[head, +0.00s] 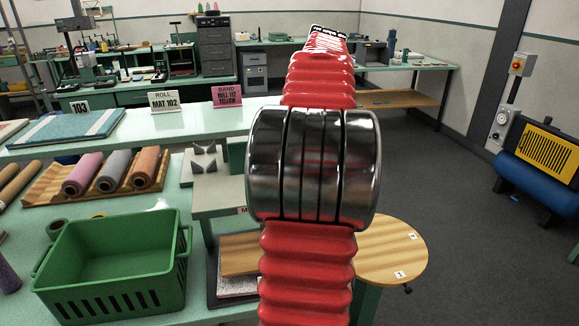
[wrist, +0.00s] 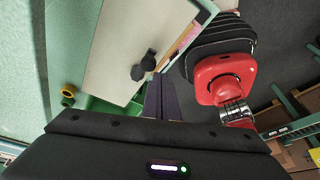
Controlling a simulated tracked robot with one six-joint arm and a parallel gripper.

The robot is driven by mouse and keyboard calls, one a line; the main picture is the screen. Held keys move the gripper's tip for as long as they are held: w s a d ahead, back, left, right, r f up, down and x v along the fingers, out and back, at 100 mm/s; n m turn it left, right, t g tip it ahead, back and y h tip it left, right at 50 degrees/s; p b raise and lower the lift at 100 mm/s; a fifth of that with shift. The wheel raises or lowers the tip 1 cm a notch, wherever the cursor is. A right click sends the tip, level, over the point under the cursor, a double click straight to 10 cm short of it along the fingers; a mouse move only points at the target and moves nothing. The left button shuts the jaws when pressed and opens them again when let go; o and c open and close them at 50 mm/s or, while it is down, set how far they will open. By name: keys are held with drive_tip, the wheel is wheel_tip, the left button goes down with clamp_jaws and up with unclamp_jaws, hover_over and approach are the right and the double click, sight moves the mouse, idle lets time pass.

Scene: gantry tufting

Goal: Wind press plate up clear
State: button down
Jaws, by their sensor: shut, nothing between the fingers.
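My gripper (wrist: 161,98) shows in the wrist view as two dark fingers shut together, with nothing between them. Beyond the fingertips is a pale flat plate or board (wrist: 120,45), and a dark knob-like part (wrist: 145,66) shows over it. I cannot tell whether the fingers touch this part. In the head view my red arm covers the middle and hides my gripper.
A green crate (head: 120,255) stands on the bench at front left. Several yarn rolls (head: 115,168) lie on a wooden tray behind it. A round wooden table (head: 395,255) is right of my arm. A blue-and-yellow compressor (head: 545,165) stands at far right. Floor between is clear.

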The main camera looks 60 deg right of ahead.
drive_tip(key=shift+v, duration=2.8)
drive_tip(key=w+a+f+m+h, duration=0.15)
drive_tip(key=w+a, duration=0.25)
drive_tip(key=a, duration=0.4)
drive_tip(key=w+a+f+m+h, duration=0.1)
drive_tip(key=w+a+f+m, duration=0.2)
drive_tip(key=a, duration=0.4)
drive_tip(key=w+a+m+h, duration=0.15)
drive_tip(key=w+a, duration=0.25)
drive_tip(key=a, duration=0.4)
drive_tip(key=s+a+f+m+t, duration=0.2)
drive_tip(key=a+f, duration=0.4)
drive_tip(key=a, duration=0.4)
drive_tip(key=s+a+f+m+t, duration=0.2)
drive_tip(key=a+f+m, duration=0.3)
drive_tip(key=a, duration=0.5)
wheel_tip(320, 180, down, 2)
drive_tip(key=shift+s+a+f, duration=0.1)
drive_tip(key=shift+s+a, duration=0.1)
drive_tip(key=shift+s, duration=0.3)
